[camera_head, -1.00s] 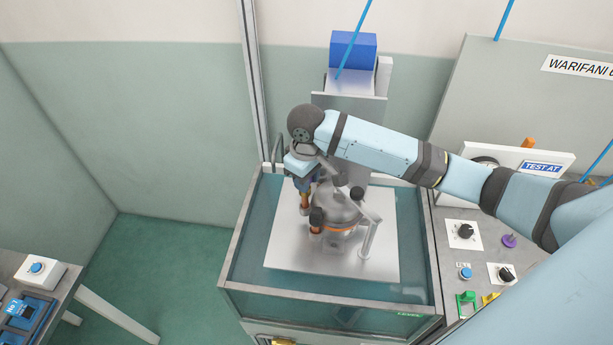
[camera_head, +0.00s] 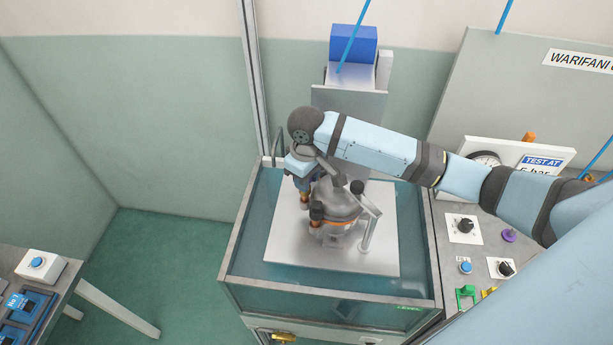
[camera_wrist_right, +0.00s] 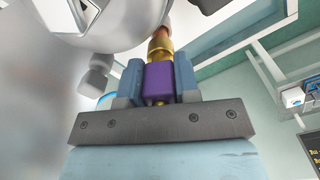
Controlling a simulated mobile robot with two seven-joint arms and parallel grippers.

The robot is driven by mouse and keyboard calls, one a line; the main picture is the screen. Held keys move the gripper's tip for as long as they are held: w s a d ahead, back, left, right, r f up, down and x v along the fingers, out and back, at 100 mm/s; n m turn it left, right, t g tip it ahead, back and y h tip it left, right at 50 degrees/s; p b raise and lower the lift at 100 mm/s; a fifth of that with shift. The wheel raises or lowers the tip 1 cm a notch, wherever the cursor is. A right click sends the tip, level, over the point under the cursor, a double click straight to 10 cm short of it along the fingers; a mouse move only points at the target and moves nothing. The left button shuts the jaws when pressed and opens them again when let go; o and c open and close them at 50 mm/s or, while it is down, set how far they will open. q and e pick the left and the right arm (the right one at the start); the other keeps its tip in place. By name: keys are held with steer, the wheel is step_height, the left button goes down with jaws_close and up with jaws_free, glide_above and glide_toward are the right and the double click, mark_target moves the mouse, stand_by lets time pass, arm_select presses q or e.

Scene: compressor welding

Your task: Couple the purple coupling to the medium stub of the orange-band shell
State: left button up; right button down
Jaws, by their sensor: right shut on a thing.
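The orange-band shell (camera_head: 335,207) is a grey vessel with an orange band, upright on the pale plate inside the glass-walled tank. My right gripper (camera_wrist_right: 158,80) is shut on the purple coupling (camera_wrist_right: 158,86) at the shell's left side. In the right wrist view, the coupling's end is lined up with a brass and copper stub (camera_wrist_right: 160,44) and seems to meet it; I cannot tell whether it is seated. In the head view my right arm and gripper hide the coupling. My left gripper is not in view.
The tank's front rim (camera_head: 330,296) and glass walls surround the plate (camera_head: 287,250). A bent bracket (camera_head: 371,225) stands at the shell's right. A panel with knobs (camera_head: 465,226), a gauge and a purple piece (camera_head: 509,236) lies right of the tank. A side bench (camera_head: 60,285) is at lower left.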

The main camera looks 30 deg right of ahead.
stand_by(0.4)
steer(key=c, duration=0.8)
jaws_free()
step_height(320, 180, up, 14)
steer(key=shift+f+b, duration=0.15)
steer(key=shift+b, duration=0.55)
steer(key=shift+s+f, duration=0.1)
